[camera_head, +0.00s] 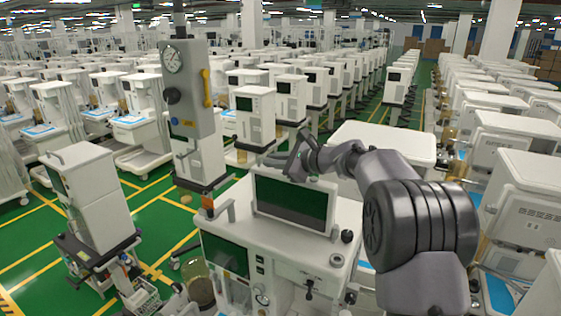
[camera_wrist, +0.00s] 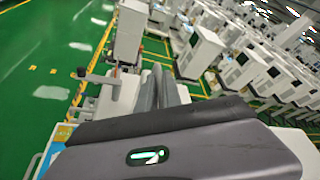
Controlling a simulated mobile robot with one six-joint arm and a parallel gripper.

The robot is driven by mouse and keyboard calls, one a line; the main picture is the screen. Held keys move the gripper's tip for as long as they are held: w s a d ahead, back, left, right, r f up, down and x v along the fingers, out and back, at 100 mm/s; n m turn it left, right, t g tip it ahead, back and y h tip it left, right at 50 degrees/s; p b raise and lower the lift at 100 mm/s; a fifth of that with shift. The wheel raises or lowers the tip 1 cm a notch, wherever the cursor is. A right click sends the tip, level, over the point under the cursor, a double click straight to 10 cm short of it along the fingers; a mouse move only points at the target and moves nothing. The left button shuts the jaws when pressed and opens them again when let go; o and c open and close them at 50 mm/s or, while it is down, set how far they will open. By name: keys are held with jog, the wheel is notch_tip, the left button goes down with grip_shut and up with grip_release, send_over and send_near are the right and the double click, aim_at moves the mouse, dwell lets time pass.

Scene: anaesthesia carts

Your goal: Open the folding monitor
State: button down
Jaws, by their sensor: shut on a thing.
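The folding monitor (camera_head: 291,203) is a dark green screen in a white frame on top of the white anaesthesia cart (camera_head: 318,252). It stands raised and leans back slightly, its screen facing my head camera. My gripper (camera_head: 298,163) is at the top edge of the monitor, slightly right of its middle, and is shut on it. In the wrist view the two dark grey fingers (camera_wrist: 165,88) show close together behind the wrist housing. The exact contact is too small to see in the head view, and the housing hides much in the wrist view.
A grey column with a round gauge (camera_head: 173,60) and yellow handle stands behind the cart at left. A white cart (camera_head: 87,193) stands at left, and rows of similar carts (camera_head: 530,180) at right. Green floor (camera_head: 150,220) shows free between the left cart and this one.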

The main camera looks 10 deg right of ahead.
jog(key=shift+w+d+f, duration=0.15)
jog(key=shift+f, duration=0.1)
jog(key=c, duration=1.5)
grip_release()
jog(key=b+v, duration=0.4)
jog(key=v, duration=1.3)
jog(key=shift+d+r+b, duration=0.2)
jog(key=shift+b, duration=0.1)
